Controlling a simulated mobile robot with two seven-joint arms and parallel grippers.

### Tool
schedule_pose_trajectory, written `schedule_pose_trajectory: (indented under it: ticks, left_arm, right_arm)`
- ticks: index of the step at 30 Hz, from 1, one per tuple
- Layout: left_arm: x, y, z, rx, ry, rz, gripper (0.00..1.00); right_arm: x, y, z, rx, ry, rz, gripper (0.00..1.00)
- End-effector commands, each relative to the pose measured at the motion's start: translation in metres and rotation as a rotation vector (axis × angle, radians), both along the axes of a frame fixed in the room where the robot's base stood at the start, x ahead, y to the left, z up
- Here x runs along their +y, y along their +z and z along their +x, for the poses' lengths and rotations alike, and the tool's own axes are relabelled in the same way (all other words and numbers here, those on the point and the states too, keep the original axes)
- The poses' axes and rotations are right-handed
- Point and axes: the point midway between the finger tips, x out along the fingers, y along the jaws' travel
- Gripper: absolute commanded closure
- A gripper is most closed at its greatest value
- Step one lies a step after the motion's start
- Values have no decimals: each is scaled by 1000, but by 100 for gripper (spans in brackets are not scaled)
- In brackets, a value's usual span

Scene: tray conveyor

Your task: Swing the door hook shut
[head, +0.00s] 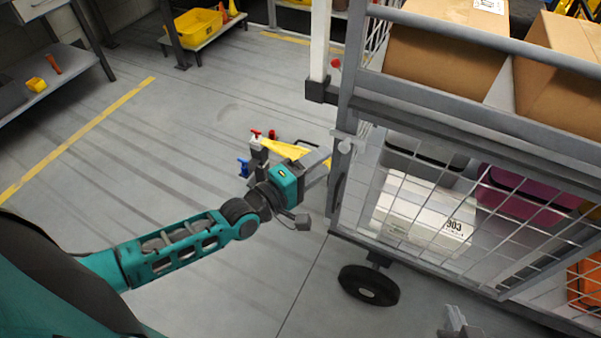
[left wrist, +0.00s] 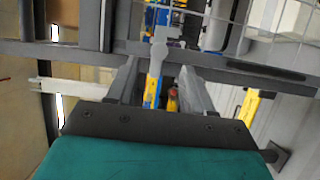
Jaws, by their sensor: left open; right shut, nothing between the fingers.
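The door hook (head: 345,146) is a small light-grey lever with a rounded end on the corner post of the grey cage cart (head: 344,85). In the left wrist view the hook (left wrist: 159,50) shows just beyond the fingers, roughly between them. My left gripper (head: 322,166) is open beside the post, just below and left of the hook. Its fingers (left wrist: 157,75) look apart from the hook, though contact is hard to judge. What appears to be my right gripper (head: 457,324) shows only as grey fingertips at the bottom edge, low in front of the cart; it is shut and empty.
The cart has mesh sides, cardboard boxes (head: 445,50) on top, crates inside and a black caster (head: 369,286). Behind my left gripper stand a post with red and blue handles (head: 257,150) and a yellow piece (head: 290,149). Open floor lies to the left.

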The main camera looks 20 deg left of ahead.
Motion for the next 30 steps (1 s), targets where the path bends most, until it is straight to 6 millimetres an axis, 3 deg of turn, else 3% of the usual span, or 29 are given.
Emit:
schedule_pose_trajectory:
  ticks: [3,10,30]
  left_arm:
    - [11,0,-23,2,-1,3,49]
    - [21,1,-45,0,0,0,49]
    - [21,-1,-50,-3,0,15,49]
  right_arm:
    - [0,1,0,0,0,0,100]
    - [0,2,0,0,-1,-1,100]
    - [-1,2,0,0,0,-2,100]
